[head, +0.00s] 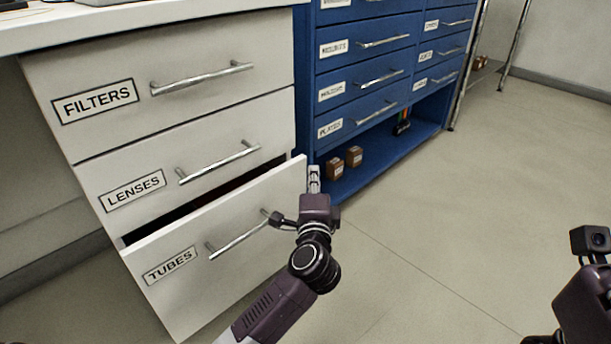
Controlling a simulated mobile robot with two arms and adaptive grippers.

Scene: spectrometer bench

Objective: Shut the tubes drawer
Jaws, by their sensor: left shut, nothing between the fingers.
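The tubes drawer (219,263) is the bottom drawer of the white cabinet, labelled TUBES. Its white front stands out from the cabinet, with a dark gap above it, so it is partly open. Its metal bar handle (237,240) is partly covered by my left arm. My left gripper (314,173) is shut and empty at the upper right corner of the drawer front. I cannot tell whether it touches the front. My right gripper is outside the picture; only part of my right arm shows at the lower right edge.
Above it, the lenses drawer (221,158) and filters drawer (201,98) look shut under the white bench top (140,20). A blue cabinet (303,60) with several labelled drawers stands to the right, with small brown boxes (334,168) on its bottom shelf. The floor (450,210) at right is clear.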

